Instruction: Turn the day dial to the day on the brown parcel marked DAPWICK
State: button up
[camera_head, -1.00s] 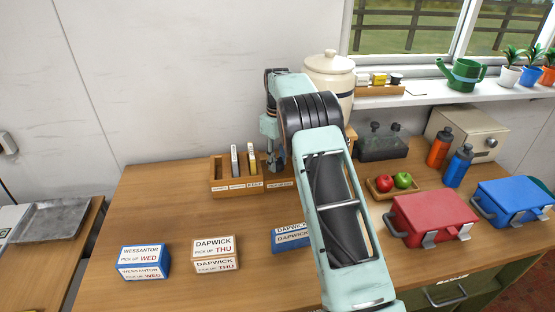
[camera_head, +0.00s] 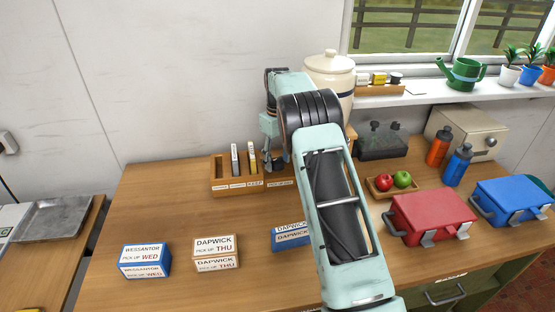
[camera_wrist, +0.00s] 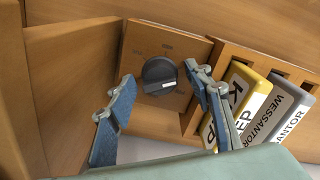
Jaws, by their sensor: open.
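The brown parcel (camera_head: 215,253) on the table reads DAPWICK, PICK UP THU. A blue parcel (camera_head: 290,236), also marked DAPWICK, is partly hidden by my arm, its day covered. The day dial (camera_wrist: 160,73) is a dark round knob on a wooden plate. Its white pointer mark lies toward the right in the wrist view; the small labels around it are too blurred to read. My gripper (camera_wrist: 160,82) is open, one finger on each side of the knob with visible gaps; I cannot tell its height over the knob. The head view hides the dial behind my gripper.
A wooden rack (camera_head: 236,186) with upright cards stands beside the dial; yellow KEEP and grey WESSANTOR cards (camera_wrist: 274,115) are close to my right finger. A blue WESSANTOR WED parcel (camera_head: 145,260) stands at the left. A cream crock (camera_head: 330,75) is behind my arm.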

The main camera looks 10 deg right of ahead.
aim_at(278, 158)
notch_tip(278, 158, up, 12)
dwell(0.5)
jog(key=shift+a, duration=0.1)
